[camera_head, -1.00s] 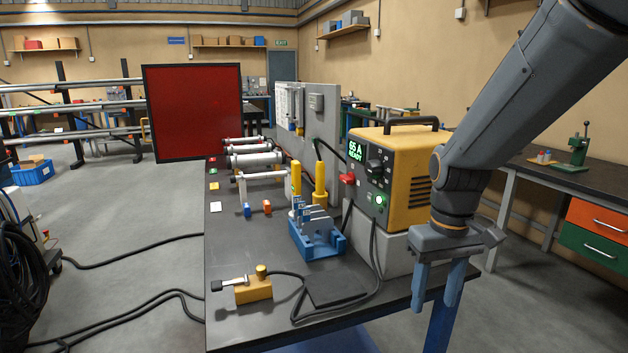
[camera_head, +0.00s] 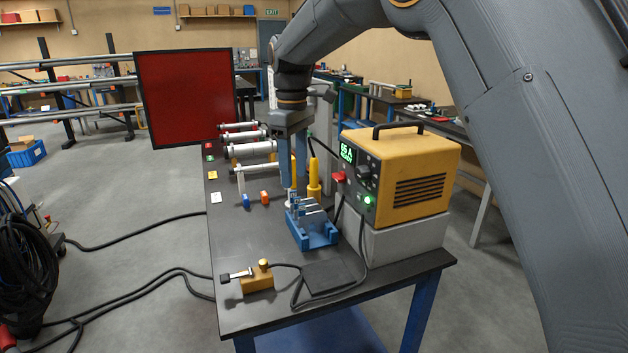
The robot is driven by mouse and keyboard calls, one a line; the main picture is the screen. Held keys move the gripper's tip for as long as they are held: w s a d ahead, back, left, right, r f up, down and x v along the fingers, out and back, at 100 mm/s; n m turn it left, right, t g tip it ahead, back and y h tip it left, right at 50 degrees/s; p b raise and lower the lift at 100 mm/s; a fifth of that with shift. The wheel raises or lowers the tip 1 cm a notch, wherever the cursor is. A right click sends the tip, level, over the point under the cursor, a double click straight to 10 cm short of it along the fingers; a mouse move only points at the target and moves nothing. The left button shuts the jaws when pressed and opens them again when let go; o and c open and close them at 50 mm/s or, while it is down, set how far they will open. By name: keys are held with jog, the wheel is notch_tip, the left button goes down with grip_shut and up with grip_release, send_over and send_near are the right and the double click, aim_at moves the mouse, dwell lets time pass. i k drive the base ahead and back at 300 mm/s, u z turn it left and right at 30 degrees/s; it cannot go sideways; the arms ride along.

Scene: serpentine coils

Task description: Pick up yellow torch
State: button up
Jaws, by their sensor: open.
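Two upright yellow handles stand behind the blue rack (camera_head: 318,236) on the dark bench. The right yellow one, a torch-like cylinder with a wider lower part (camera_head: 314,180), is in plain view. The left yellow one is mostly hidden by my gripper (camera_head: 293,186); a strip of yellow shows between the fingers. My gripper points down above the rack with its fingers apart. I cannot tell whether the fingers straddle the left yellow handle or are in front of it.
The yellow welding machine (camera_head: 405,175) stands on a grey block to the right of the rack. A yellow block with a clamp (camera_head: 257,282) and cable lies at the bench's front. Silver rollers (camera_head: 250,150) and a red screen (camera_head: 185,95) are behind.

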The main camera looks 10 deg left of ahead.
aim_at(313, 186)
jog(key=i, duration=1)
